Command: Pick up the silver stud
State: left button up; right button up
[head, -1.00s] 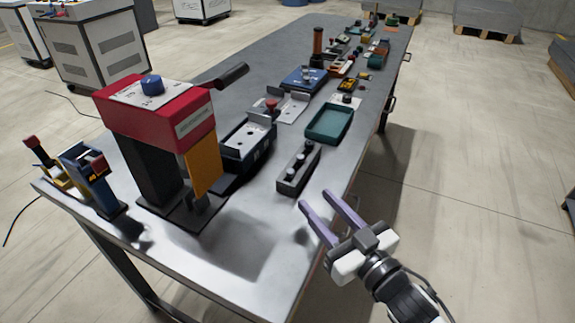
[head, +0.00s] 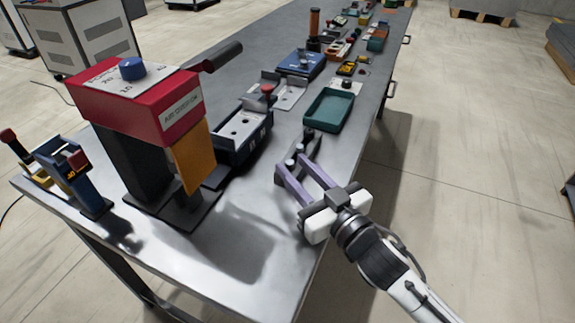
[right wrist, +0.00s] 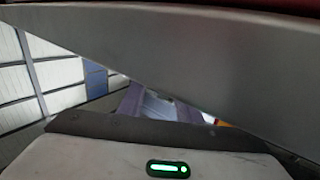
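A dark rack (head: 311,139) stands near the table's right edge, with small silver-grey studs on its top. One silver stud (head: 290,163) shows close to the fingertips of my right gripper (head: 291,161). The gripper's two pale purple fingers are apart and reach over the near part of the rack, partly hiding it. I cannot tell whether they touch the stud. In the right wrist view, the purple fingers (right wrist: 150,105) show only partly, and no stud can be made out. My left gripper is not in view.
A red-topped press (head: 140,110) stands to the left. A dark fixture (head: 240,132) and a teal tray (head: 329,110) lie beyond the rack. The table's near corner (head: 245,265) is bare. A large grey surface (right wrist: 190,60) fills much of the right wrist view.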

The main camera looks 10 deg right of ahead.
grip_shut()
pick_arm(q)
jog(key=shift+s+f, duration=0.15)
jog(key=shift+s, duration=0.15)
